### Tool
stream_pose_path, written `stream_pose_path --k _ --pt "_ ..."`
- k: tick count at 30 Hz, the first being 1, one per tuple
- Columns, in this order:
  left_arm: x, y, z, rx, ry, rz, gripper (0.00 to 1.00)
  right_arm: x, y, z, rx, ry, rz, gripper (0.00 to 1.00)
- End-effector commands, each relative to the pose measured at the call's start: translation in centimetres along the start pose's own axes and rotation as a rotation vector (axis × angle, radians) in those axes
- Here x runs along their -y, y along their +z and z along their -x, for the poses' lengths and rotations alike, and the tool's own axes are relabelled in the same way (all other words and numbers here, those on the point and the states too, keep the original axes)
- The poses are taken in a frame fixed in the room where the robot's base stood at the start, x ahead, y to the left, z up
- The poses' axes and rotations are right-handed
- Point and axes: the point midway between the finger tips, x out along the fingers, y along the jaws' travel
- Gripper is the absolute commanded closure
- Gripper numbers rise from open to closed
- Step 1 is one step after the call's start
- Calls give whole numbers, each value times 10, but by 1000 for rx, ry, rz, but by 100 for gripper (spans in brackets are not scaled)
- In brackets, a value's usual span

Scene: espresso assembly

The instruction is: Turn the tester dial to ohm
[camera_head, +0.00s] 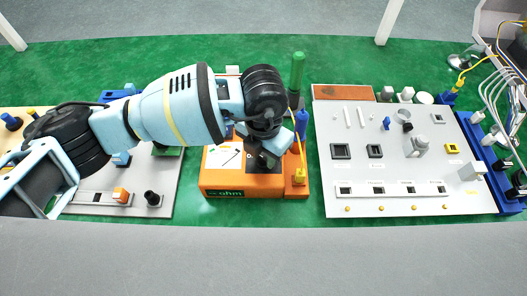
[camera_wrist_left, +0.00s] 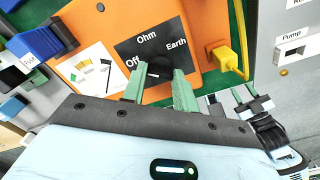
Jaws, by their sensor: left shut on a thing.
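The orange tester (camera_head: 222,178) stands on the green mat in the middle of the head view, and its front display (camera_head: 231,194) reads "ohm" in green. In the left wrist view its black dial plate (camera_wrist_left: 127,48) carries the labels Off, Ohm and Earth. My left gripper (camera_wrist_left: 160,82) is over this plate, with its green fingers on either side of the dark dial knob (camera_wrist_left: 158,72), shut on it. The knob is mostly hidden between the fingers, so its pointer cannot be read. In the head view the left gripper (camera_head: 260,163) hides most of the dial.
A yellow plug and cable (camera_wrist_left: 222,56) sit at the tester's right side, close to the fingers. A blue connector (camera_wrist_left: 35,42) is at its left. A light panel with sockets (camera_head: 400,185) stands to the right, and another board (camera_head: 95,203) lies left under my arm.

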Motion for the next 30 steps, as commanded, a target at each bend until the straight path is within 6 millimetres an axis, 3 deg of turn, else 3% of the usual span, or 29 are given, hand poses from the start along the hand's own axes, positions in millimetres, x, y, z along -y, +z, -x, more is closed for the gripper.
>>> stream_pose_path --k 30 --pt "-1 1 0 2 1 -832 94 0 10 -11 12 -2 -2 64"
